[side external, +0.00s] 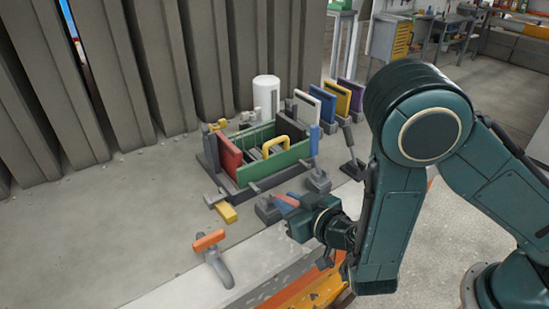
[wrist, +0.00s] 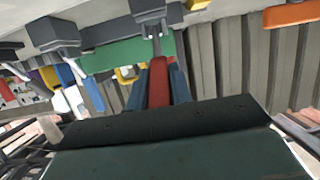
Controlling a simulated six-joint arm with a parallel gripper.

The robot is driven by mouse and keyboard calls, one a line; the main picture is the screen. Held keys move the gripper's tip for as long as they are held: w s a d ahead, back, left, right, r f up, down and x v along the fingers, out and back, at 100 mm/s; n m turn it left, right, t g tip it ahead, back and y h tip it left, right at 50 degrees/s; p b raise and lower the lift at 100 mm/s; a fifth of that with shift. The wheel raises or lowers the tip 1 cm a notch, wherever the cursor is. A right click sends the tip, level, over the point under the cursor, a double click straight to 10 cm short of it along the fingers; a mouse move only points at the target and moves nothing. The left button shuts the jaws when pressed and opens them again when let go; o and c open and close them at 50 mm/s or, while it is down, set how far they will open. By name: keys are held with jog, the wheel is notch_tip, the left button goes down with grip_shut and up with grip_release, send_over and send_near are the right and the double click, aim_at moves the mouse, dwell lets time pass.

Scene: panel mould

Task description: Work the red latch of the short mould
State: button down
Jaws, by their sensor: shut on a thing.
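The mould (side external: 270,165) stands on the grey bench, with a red side panel (side external: 229,153), a green front panel (side external: 270,165) and a yellow handle (side external: 277,147) inside. The red latch (side external: 287,199) sits at the mould's near side, partly hidden by my gripper (side external: 292,208). In the wrist view the red latch (wrist: 158,84) lies between my two bluish fingers, which are shut on it. The green panel (wrist: 125,54) shows just beyond the latch. How far the latch is turned is hard to tell.
An orange-handled lever (side external: 209,241) stands at front left, and a yellow block (side external: 226,212) lies near the mould's left corner. A white cylinder (side external: 266,96) and several coloured panels stand behind. The bench's left side is clear.

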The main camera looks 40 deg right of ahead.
dwell(0.4)
jog(key=c, duration=1.2)
grip_release()
jog(key=shift+c, duration=0.2)
jog(key=shift+s, duration=0.15)
jog(key=shift+v, duration=1.15)
jog(key=shift+s+r, duration=0.25)
jog(key=shift+r, duration=3.35)
